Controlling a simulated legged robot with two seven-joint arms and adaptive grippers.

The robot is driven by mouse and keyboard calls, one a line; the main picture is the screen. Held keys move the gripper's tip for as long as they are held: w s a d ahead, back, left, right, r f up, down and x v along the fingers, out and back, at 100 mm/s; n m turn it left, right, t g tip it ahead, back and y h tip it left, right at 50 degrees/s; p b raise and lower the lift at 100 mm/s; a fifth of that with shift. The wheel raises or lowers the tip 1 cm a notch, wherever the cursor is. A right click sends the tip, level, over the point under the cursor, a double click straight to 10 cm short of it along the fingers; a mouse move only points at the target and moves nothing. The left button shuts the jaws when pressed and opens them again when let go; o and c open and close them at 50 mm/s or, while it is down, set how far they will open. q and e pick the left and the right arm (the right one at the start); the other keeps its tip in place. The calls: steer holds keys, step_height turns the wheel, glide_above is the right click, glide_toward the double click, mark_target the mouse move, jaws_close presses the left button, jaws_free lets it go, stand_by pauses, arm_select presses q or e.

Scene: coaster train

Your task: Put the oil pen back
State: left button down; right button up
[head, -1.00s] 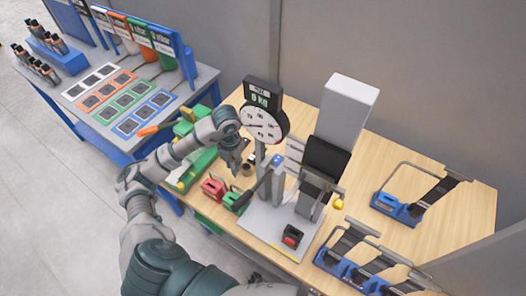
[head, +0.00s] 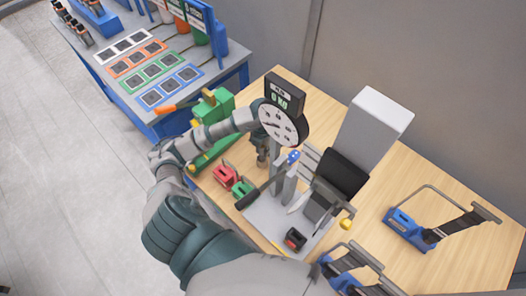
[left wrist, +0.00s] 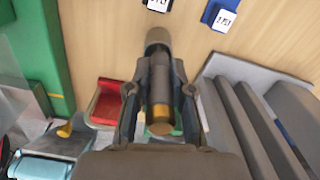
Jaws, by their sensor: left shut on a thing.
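My left gripper (left wrist: 160,100) is shut on a dark grey cylinder with a gold end (left wrist: 160,118), which looks like the oil pen. In the left wrist view the cylinder lies between both fingers, with its rounded grey end pointing away over the wood. In the head view the left gripper (head: 262,158) is below the round dial gauge (head: 283,122), over the wooden table; the held pen is too small to make out there.
A red block (head: 224,176) and a green block (head: 242,188) sit near the gripper. A grey press stand (head: 375,125) is to the right, a green holder (head: 215,105) to the left. Blue-based bar parts (head: 405,228) lie on the right. Free wood is at the back.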

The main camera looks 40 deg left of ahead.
arm_select(q)
steer(key=shift+a+f, duration=0.2)
steer(key=shift+f, duration=0.4)
steer(key=shift+a+f, duration=0.2)
steer(key=shift+f, duration=0.4)
steer(key=c, duration=1)
jaws_free()
steer(key=shift+d, duration=0.25)
steer(key=shift+d+r, duration=0.1)
step_height(320, 180, up, 12)
steer(key=shift+r, duration=0.1)
steer(key=shift+w+a, duration=0.1)
steer(key=shift+a, duration=0.1)
